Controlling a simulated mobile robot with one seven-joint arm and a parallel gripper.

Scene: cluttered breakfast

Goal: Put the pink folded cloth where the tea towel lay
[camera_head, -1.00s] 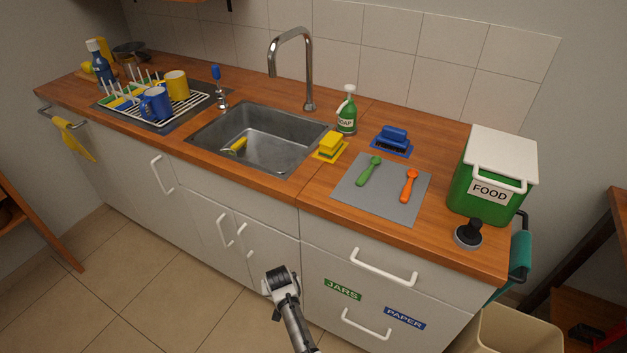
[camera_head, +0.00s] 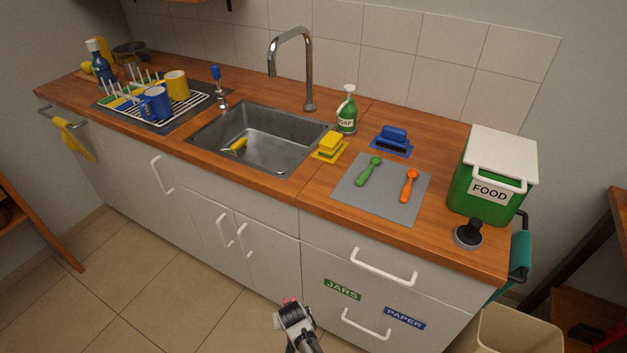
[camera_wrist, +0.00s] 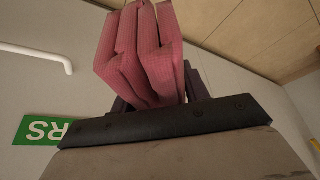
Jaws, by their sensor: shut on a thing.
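My gripper (camera_head: 291,309) is in front of the lower cabinet, below the counter's front edge. In the wrist view my gripper (camera_wrist: 155,98) is shut on the pink folded cloth (camera_wrist: 140,45), which stands up in several folds from between the dark jaws. In the head view only a small bit of the pink cloth (camera_head: 289,300) shows at the gripper's tip. A yellow cloth (camera_head: 76,140) hangs on a bar at the counter's left end. A teal cloth (camera_head: 521,252) hangs on a rail at the right end. I cannot tell which spot the tea towel had.
A grey mat (camera_head: 382,205) carries a green spoon (camera_head: 368,171) and an orange spoon (camera_head: 409,185). The sink (camera_head: 262,140), soap bottle (camera_head: 347,112), blue brush (camera_head: 393,138), FOOD bin (camera_head: 491,180) and dark-handled stamper-like tool (camera_head: 468,234) crowd the counter. Drawer handles (camera_head: 384,268) jut out near my gripper.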

